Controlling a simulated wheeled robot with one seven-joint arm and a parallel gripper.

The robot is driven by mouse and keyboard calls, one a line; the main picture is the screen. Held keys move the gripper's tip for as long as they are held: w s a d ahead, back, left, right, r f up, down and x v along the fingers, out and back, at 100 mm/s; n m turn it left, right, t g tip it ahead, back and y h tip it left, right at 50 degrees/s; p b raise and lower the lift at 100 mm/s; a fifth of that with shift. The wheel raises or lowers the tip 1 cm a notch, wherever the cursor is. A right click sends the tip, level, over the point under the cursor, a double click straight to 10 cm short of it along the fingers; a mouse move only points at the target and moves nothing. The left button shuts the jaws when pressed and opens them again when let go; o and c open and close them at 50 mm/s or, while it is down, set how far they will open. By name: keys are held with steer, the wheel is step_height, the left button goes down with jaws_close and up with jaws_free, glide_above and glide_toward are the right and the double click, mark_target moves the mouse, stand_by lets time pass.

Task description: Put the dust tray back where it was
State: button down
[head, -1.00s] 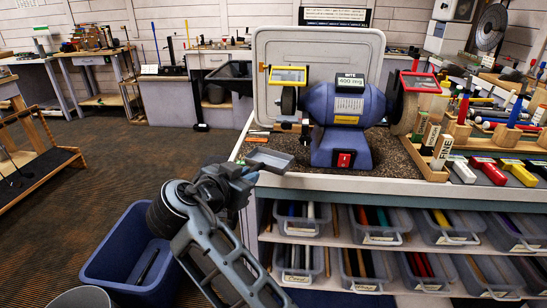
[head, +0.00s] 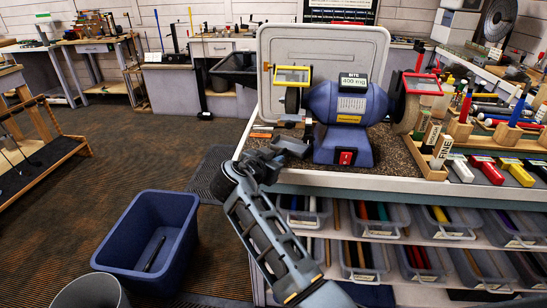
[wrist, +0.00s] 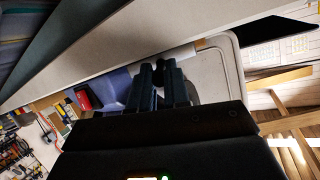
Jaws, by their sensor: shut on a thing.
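My gripper (head: 290,148) is at the front left of the bench grinder (head: 345,110), low over the bench's front edge. It is shut on the dust tray, a small grey tray that showed clearly in its jaws a second ago. The tray is hard to make out now, mostly hidden by the jaws. In the wrist view my fingers (wrist: 165,75) are close together, with the blue grinder (wrist: 115,85) and its red switch beside them. The grinder's left wheel (head: 292,98) stands just beyond the jaws, under a yellow-framed shield.
The bench top (head: 405,178) has a pale front edge with bins of grips (head: 370,218) below. A wooden block holder (head: 430,165) stands right of the grinder. A blue tub (head: 150,235) and a grey bin (head: 90,292) stand on the floor at left.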

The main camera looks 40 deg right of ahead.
steer(key=shift+f, duration=0.15)
steer(key=c, duration=1.4)
jaws_free()
steer(key=shift+a, duration=0.35)
steer(key=b+v, duration=0.3)
steer(key=v, duration=0.8)
steer(key=shift+s+a+r, duration=0.1)
steer(key=shift+s+r, duration=0.05)
steer(key=shift+r, duration=0.1)
